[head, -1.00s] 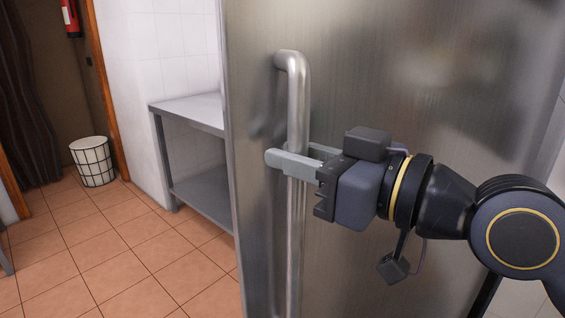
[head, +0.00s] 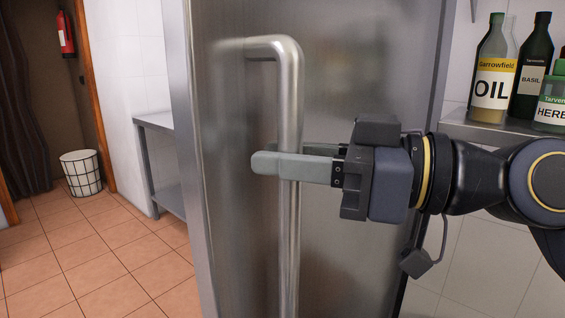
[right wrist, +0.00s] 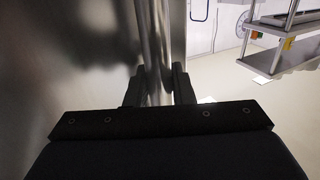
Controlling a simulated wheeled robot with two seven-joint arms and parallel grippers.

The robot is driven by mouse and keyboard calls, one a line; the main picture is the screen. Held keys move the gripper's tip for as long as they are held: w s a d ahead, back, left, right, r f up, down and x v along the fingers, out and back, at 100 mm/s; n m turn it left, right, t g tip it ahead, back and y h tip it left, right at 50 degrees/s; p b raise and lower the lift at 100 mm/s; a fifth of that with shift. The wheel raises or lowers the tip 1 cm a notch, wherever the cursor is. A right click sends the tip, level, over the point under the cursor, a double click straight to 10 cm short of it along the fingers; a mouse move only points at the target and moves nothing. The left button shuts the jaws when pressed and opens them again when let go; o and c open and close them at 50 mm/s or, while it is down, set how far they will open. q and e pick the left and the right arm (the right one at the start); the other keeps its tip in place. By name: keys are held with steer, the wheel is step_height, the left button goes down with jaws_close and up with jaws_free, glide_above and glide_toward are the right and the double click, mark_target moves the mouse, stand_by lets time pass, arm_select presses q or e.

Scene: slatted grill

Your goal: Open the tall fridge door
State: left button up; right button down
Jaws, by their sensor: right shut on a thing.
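The tall steel fridge door (head: 360,80) fills the middle of the head view, its narrow side face showing on the left. A long vertical bar handle (head: 289,240) is on its left part, its top bent back to the door. My right gripper (head: 276,157) comes in from the right, shut on the handle, one finger on the near side and one behind. In the right wrist view the handle (right wrist: 152,35) runs up between the fingers (right wrist: 157,78), with the door (right wrist: 70,60) on the left. My left gripper is not in view.
Dark bottles, including an oil bottle (head: 493,75), stand on a shelf at right, behind my right arm. At left are a steel table (head: 157,122), a waste basket (head: 82,174) and open tiled floor (head: 90,255). A metal rack (right wrist: 283,50) shows in the right wrist view.

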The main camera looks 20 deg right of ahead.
steer(key=shift+s+d, duration=0.15)
steer(key=shift+s, duration=0.05)
steer(key=c, duration=1.3)
jaws_free()
steer(key=v, duration=0.7)
steer(key=shift+s+d, duration=0.25)
steer(key=shift+d, duration=0.05)
